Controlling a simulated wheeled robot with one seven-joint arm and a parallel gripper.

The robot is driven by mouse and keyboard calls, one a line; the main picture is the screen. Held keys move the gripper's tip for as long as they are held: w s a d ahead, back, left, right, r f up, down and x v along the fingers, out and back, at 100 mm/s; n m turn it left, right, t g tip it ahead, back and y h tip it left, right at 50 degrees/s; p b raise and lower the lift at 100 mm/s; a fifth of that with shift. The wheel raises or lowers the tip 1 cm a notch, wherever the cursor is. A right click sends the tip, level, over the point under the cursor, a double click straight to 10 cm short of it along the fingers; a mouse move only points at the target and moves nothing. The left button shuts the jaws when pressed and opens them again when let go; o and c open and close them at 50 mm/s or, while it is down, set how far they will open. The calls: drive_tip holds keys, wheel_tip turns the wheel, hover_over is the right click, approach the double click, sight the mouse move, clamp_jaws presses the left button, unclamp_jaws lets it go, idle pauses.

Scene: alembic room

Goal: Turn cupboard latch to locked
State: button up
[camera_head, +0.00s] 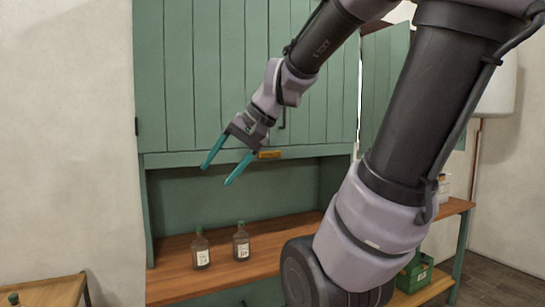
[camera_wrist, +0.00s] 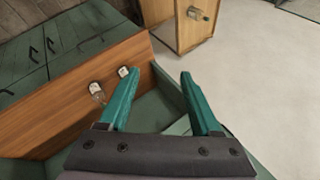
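The green cupboard (camera_head: 185,70) has plank doors above an open recess. A small brass-coloured piece (camera_head: 269,154), which looks like the latch, sits on the rail under the doors. Its turned position is too small to tell. My gripper (camera_head: 215,175) is open and empty, its teal fingers pointing down and left, in front of the recess and left of the brass piece. In the wrist view my gripper (camera_wrist: 158,73) also shows open with nothing between the fingers. I cannot make out the latch in the wrist view.
Two brown bottles (camera_head: 201,250) (camera_head: 241,242) stand on the wooden counter (camera_head: 285,235) below my gripper. A small wooden table (camera_head: 50,291) is at the lower left. A green crate (camera_head: 413,272) sits on a low shelf at right. A dark door handle (camera_head: 283,118) hangs above the rail.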

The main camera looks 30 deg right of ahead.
drive_tip(key=w+m+t+y, duration=0.1)
drive_tip(key=w+m+y, duration=0.15)
drive_tip(key=w, duration=0.45)
drive_tip(key=m+t+h, duration=0.9)
drive_tip(key=m+t, duration=0.2)
approach(271, 154)
drive_tip(key=w, duration=0.8)
drive_tip(key=shift+w+d+f, duration=0.25)
drive_tip(key=shift+w, duration=0.05)
clamp_jaws()
